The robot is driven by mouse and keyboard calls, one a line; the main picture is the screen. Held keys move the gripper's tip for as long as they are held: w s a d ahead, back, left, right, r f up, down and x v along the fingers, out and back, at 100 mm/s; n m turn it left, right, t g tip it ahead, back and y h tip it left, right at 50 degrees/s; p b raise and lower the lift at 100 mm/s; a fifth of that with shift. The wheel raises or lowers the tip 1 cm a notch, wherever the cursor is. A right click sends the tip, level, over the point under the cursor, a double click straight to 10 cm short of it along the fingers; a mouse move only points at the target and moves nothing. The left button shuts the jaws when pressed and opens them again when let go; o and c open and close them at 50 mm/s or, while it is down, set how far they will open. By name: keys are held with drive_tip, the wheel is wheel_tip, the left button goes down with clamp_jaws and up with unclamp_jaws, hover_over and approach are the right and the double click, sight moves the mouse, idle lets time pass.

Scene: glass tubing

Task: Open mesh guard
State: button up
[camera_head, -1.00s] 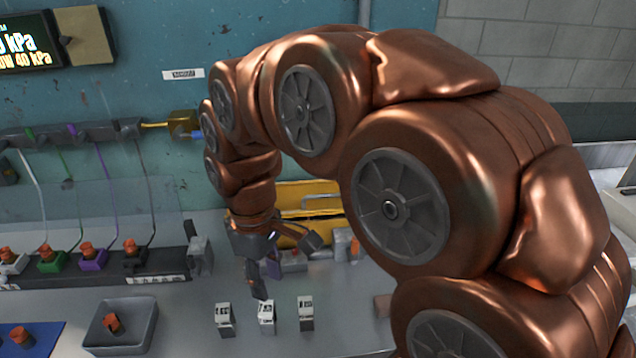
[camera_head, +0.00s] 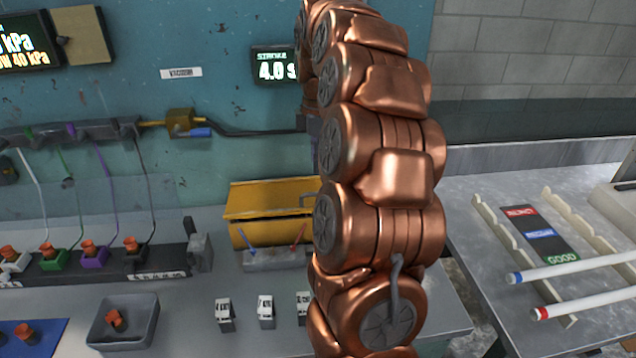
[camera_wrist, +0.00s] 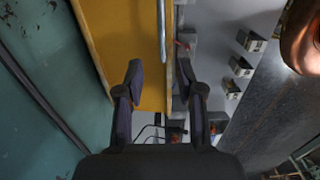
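The likely mesh guard is a yellow box-shaped cover (camera_head: 268,200) at the back of the bench, against the teal wall. No mesh pattern can be made out. The head view hides my gripper behind my arm.
A grey rack with red and blue sticks (camera_head: 275,260) stands in front of the yellow cover. Several small white-topped blocks (camera_head: 265,308), a grey bin (camera_head: 125,335) and a row of orange-capped holders (camera_head: 93,255) stand on the bench. A side table (camera_head: 480,235) holds white tubes.

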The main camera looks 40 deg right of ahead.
drive_tip(key=shift+f+p, duration=1.15)
drive_tip(key=shift+f, duration=2.65)
clamp_jaws()
drive_tip(key=c, duration=0.7)
unclamp_jaws()
drive_tip(key=o, duration=0.7)
drive_tip(key=shift+r, duration=0.1)
wheel_tip(320, 180, up, 12)
